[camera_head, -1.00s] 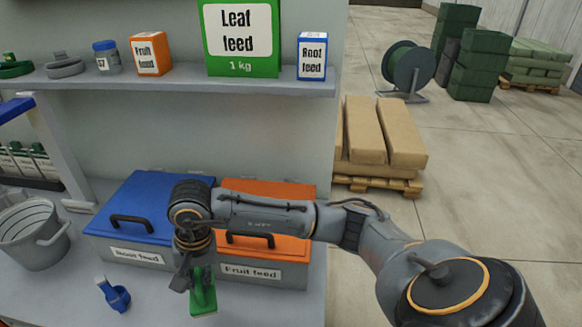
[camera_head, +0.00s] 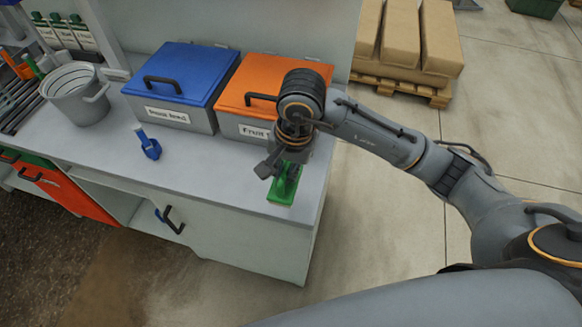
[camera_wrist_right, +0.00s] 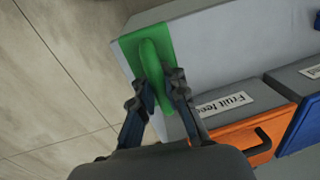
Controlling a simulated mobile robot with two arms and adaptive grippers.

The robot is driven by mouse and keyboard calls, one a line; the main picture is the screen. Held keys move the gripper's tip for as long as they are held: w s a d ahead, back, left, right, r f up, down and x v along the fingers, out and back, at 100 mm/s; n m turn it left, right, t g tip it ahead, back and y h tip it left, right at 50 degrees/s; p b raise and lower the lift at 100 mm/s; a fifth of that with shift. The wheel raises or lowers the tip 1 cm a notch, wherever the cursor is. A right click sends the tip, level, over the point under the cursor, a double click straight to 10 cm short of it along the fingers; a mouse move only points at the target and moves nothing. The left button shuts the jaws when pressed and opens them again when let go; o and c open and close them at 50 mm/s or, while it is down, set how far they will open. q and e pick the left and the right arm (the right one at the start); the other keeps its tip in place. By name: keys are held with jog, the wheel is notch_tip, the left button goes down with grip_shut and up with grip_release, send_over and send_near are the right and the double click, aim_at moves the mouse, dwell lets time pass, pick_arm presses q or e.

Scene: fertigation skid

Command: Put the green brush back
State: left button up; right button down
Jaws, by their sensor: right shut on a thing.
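The green brush (camera_head: 284,189) is in the jaws of my right gripper (camera_head: 282,170), near the front right corner of the worktop. In the right wrist view the jaws of that gripper (camera_wrist_right: 158,90) are closed around the raised handle of the brush (camera_wrist_right: 148,56). Its flat base faces down, close to the worktop's edge. I cannot tell whether the base touches the worktop. My left gripper is not in view.
A blue-lidded bin (camera_head: 182,75) and an orange-lidded bin (camera_head: 258,88) stand behind on the worktop (camera_head: 215,170). A blue scoop (camera_head: 148,145) and a grey bucket (camera_head: 78,94) are left. The worktop between scoop and brush is clear.

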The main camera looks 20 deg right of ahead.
aim_at(286, 163)
jog(key=w, duration=0.1)
jog(key=w+d+f, duration=0.1)
jog(key=w+f+p, duration=0.1)
jog(key=w, duration=0.1)
jog(key=shift+d, duration=0.2)
jog(key=w+f, duration=0.1)
jog(key=w+d+f, duration=0.1)
jog(key=f, duration=0.1)
jog(key=w+f+p, duration=0.1)
jog(key=f, duration=0.1)
jog(key=shift+w+d, duration=0.15)
jog(key=shift+w, duration=0.15)
jog(key=shift+w+f+p, duration=0.2)
jog(key=shift+f+p, duration=0.1)
jog(key=shift+f, duration=0.05)
notch_tip(286, 163, down, 2)
jog(key=shift+f+p, duration=0.1)
jog(key=shift+p, duration=0.6)
jog(key=shift+f, duration=0.3)
jog(key=shift+d, duration=0.1)
